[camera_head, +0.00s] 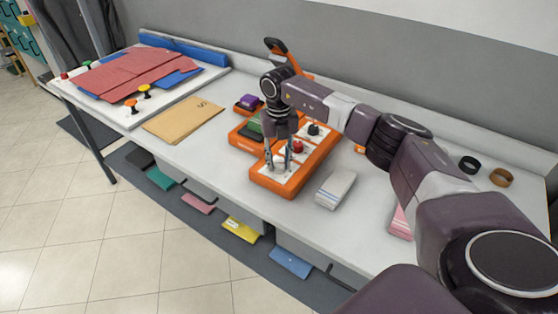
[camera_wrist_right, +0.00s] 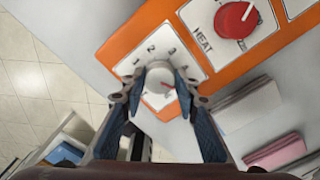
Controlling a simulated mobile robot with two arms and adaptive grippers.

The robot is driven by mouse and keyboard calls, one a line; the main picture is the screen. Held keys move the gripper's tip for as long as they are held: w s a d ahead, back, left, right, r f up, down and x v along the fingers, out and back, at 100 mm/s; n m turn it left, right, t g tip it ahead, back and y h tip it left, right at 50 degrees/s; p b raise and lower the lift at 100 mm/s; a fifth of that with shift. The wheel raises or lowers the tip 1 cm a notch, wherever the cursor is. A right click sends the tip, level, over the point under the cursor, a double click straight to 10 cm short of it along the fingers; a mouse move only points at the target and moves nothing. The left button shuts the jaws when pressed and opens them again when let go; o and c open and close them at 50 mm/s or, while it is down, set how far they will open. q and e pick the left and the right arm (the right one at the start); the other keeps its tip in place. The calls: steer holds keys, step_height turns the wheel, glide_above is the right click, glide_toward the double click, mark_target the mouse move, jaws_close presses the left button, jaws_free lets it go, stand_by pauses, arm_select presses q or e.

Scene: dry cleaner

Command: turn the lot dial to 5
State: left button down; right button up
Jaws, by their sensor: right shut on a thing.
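The lot dial is a pale grey round knob (camera_wrist_right: 160,82) with a small red mark on its right side, in the right wrist view. It sits on a white plate marked 1, 2, 3 and 4 on an orange panel; the head view also shows this panel (camera_head: 262,178). A 5 is not readable, and the number the mark points at is hard to tell. My right gripper (camera_wrist_right: 158,92) is shut on the dial, a finger on each side. In the head view my right gripper (camera_head: 278,165) points down at the panel's near end. My left gripper is not in view.
A red HEAT knob (camera_wrist_right: 236,19) is beside the dial; a black knob (camera_head: 314,130) is further along. A folded white cloth (camera_head: 335,188) lies right of the panel. A brown envelope (camera_head: 183,120) and red garment (camera_head: 128,73) lie to the left.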

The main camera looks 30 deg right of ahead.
mark_target(279, 163)
steer(key=shift+w+r+m, duration=0.1)
steer(key=shift+m, duration=0.2)
steer(key=o, duration=1.1)
steer(key=shift+o, duration=0.2)
step_height(279, 163, up, 12)
